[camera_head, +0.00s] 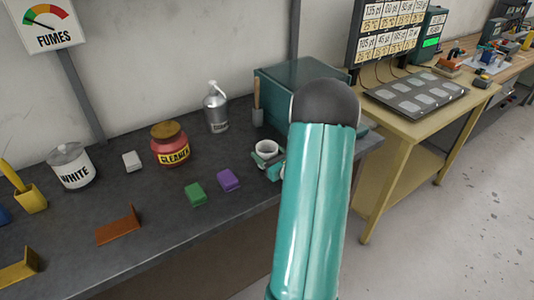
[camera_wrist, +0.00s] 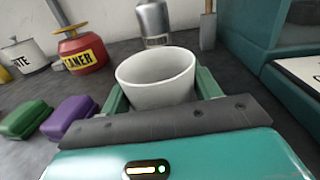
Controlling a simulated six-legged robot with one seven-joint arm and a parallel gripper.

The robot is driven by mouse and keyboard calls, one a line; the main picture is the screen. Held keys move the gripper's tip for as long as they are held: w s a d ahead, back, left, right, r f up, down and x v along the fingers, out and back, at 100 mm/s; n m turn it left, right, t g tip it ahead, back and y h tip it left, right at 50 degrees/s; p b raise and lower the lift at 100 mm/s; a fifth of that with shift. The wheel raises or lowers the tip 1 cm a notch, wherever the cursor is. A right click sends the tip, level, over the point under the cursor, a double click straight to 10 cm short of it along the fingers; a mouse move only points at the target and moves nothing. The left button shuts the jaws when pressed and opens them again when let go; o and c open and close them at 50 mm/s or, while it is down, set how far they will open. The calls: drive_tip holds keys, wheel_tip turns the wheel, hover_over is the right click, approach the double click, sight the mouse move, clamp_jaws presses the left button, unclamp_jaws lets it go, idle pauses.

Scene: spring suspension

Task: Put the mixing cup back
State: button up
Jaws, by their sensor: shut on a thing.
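The white mixing cup (camera_wrist: 158,82) stands upright between the two green fingers of my gripper (camera_wrist: 160,100) in the wrist view. The fingers are shut on it from both sides. In the head view the cup (camera_head: 266,150) shows just left of my teal arm, over the dark bench, with part of my gripper (camera_head: 272,168) beside it. The cup looks empty inside. Its base is hidden in the wrist view, so I cannot tell whether it touches the bench.
A purple block (camera_head: 229,180) and a green block (camera_head: 195,194) lie left of the cup. Behind are a red CLEANER jar (camera_head: 169,146), a grey metal bottle (camera_head: 216,110) and a teal box (camera_head: 300,80). A WHITE pot (camera_head: 72,168) stands farther left. Bare bench (camera_head: 165,212) shows in front.

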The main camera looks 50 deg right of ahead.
drive_tip(key=shift+f, duration=0.15)
drive_tip(key=o, duration=1.2)
drive_tip(key=v, duration=1.2)
drive_tip(key=w+a+r+n+g+y, duration=0.35)
drive_tip(key=a+n, duration=0.25)
drive_tip(key=a, duration=0.3)
drive_tip(key=w+a+r+n+g+y, duration=0.25)
drive_tip(key=a+n+y, duration=0.3)
drive_tip(key=a, duration=0.35)
drive_tip(key=w+a+r+n+g+y, duration=0.2)
drive_tip(key=a+r+n+y, duration=0.15)
drive_tip(key=a+n, duration=0.45)
drive_tip(key=s+a+r+n+g+h, duration=0.2)
drive_tip(key=s+a+r+n+h, duration=0.2)
drive_tip(key=n, duration=0.5)
drive_tip(key=s+a+r+n+g+h, duration=0.2)
drive_tip(key=s+a+n, duration=0.4)
drive_tip(key=a+n, duration=0.3)
drive_tip(key=r+h, duration=0.1)
drive_tip(key=h, duration=0.1)
drive_tip(key=shift+r+h, duration=0.35)
drive_tip(key=shift+r, duration=0.05)
